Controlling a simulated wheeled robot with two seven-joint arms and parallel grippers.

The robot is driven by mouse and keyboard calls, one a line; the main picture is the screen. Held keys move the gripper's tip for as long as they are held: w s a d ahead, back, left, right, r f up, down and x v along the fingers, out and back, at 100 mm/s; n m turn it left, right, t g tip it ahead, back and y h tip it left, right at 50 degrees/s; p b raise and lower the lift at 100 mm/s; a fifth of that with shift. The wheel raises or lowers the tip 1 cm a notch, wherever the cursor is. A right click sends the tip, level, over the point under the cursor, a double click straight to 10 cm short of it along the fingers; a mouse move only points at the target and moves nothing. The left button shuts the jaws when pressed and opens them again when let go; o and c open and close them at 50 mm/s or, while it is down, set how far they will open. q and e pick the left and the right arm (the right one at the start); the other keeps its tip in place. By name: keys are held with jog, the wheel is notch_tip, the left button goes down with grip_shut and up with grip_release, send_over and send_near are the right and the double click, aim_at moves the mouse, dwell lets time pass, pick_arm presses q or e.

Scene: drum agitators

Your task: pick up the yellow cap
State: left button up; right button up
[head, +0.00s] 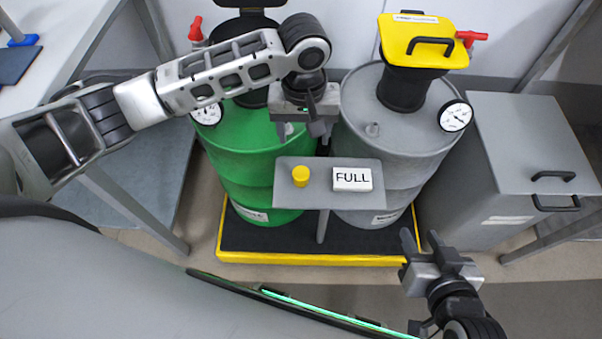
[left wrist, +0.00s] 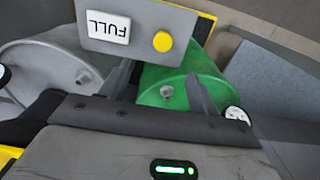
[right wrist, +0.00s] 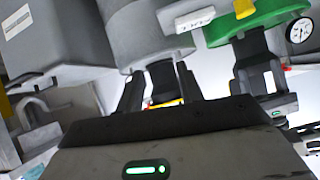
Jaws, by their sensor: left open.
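The small round yellow cap (head: 300,176) sits on a small grey stand plate (head: 318,197), left of a white FULL sign (head: 352,179). In the left wrist view the cap (left wrist: 162,41) shows beyond the fingertips. My left gripper (head: 300,132) hangs above the gap between the two drums, behind the cap in the head view. It is open and empty, apart from the cap. My right gripper (head: 422,238) is low at the right, in front of the grey drum. Its fingers are apart with nothing held between them. A yellow piece, likely the cap (right wrist: 243,8), shows at the top of the right wrist view.
A green drum (head: 245,155) and a grey drum (head: 372,130) stand on a yellow-edged black pallet (head: 310,258). A yellow-topped black agitator (head: 420,42) stands on the grey drum. A grey cabinet (head: 525,140) is at the right, a table (head: 75,20) at the left.

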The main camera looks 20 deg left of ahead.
pick_arm(q)
jog(key=b, duration=0.2)
send_over(301, 173)
notch_tip(301, 173, down, 9)
jog(key=shift+w+d+f, duration=0.1)
jog(key=shift+w+f, duration=0.05)
jog(key=shift+f, duration=0.55)
notch_tip(301, 173, down, 4)
jog(key=shift+f+b, duration=0.2)
jog(key=shift+b, duration=0.3)
jog(key=shift+f, duration=0.4)
jog(key=c, duration=0.9)
jog(key=shift+c, duration=0.8)
pick_arm(e)
jog(key=shift+a+f, duration=0.15)
jog(key=shift+f, duration=0.5)
